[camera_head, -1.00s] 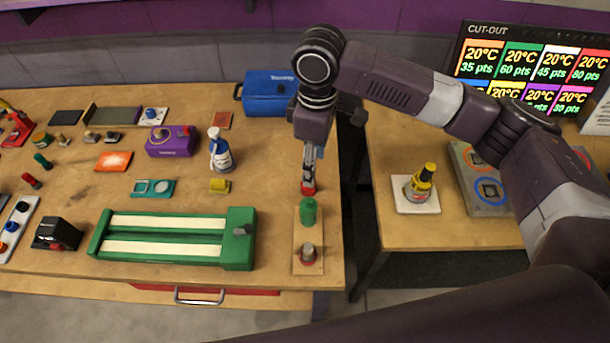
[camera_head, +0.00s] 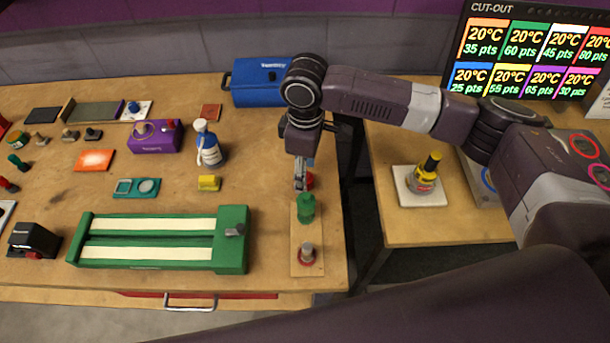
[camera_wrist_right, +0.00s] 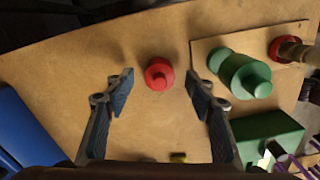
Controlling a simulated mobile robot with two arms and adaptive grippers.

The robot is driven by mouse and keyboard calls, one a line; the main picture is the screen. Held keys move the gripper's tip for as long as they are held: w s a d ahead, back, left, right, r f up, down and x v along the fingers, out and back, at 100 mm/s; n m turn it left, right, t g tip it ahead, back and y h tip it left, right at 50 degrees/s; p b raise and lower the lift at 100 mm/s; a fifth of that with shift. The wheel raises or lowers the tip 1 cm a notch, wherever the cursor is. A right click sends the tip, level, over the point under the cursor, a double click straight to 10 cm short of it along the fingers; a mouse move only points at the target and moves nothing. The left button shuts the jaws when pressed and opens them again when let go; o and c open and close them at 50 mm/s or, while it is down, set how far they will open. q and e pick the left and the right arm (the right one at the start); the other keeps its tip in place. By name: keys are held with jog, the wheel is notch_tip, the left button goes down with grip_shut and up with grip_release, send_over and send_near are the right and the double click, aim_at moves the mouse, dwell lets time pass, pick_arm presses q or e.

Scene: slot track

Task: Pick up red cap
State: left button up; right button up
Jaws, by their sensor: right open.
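The red cap (camera_wrist_right: 159,74) stands on the wooden table, seen from above in the right wrist view, between and just beyond my fingertips. In the head view the red cap (camera_head: 310,181) is mostly hidden behind my fingers. My right gripper (camera_wrist_right: 160,86) is open and empty, with one finger on each side of the cap's line and clear gaps to both. In the head view my right gripper (camera_head: 300,184) points down beside the cap. My left gripper is not in view.
A wooden board (camera_head: 306,238) close in front of the cap bears a green cylinder (camera_head: 306,209) and a red-based knob (camera_head: 306,254). A green slot track (camera_head: 160,241) lies left of it. A blue box (camera_head: 262,82) stands behind. The table's right edge is close.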

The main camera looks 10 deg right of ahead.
notch_tip(320, 180, down, 2)
jog(key=shift+f, duration=0.1)
jog(key=c, duration=0.8)
